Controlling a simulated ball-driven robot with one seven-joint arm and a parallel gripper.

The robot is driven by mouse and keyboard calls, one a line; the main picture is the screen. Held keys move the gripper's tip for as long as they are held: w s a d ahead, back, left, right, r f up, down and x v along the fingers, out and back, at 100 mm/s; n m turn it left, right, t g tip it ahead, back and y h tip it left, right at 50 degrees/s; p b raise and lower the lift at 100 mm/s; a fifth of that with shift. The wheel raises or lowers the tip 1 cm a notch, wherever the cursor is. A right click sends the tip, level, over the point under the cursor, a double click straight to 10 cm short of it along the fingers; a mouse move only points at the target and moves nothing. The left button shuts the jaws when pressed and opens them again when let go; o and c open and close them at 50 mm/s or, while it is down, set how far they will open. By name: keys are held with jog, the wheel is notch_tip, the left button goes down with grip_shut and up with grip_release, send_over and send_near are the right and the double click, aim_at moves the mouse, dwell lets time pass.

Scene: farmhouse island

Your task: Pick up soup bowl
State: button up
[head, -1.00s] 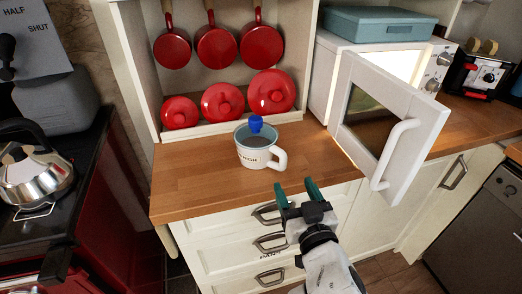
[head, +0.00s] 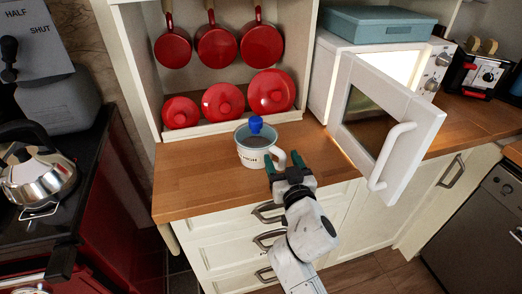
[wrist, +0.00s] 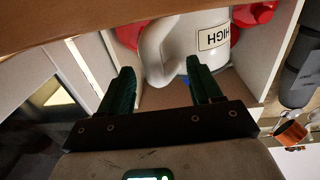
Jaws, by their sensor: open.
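The soup bowl (head: 253,157) is a white, mug-like vessel with a pale blue inside, a loop handle and a label ending in "HIGH". It stands upright on the wooden counter. A blue knob-shaped thing (head: 256,124) shows at its rim; I cannot tell whether it belongs to the bowl. My gripper (head: 284,162) is open, its green fingers close to the handle at the bowl's right front. In the wrist view the handle (wrist: 153,58) appears between the fingertips of my gripper (wrist: 160,68); I cannot tell if they touch it.
A microwave door (head: 385,125) hangs open to the right of my gripper. Red pots (head: 223,102) stand on a shelf behind the bowl, with pans hanging above. A kettle (head: 38,178) is at the far left. The counter left of the bowl (head: 190,180) is clear.

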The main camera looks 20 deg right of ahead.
grip_shut()
dwell(0.5)
jog(key=shift+r, duration=0.15)
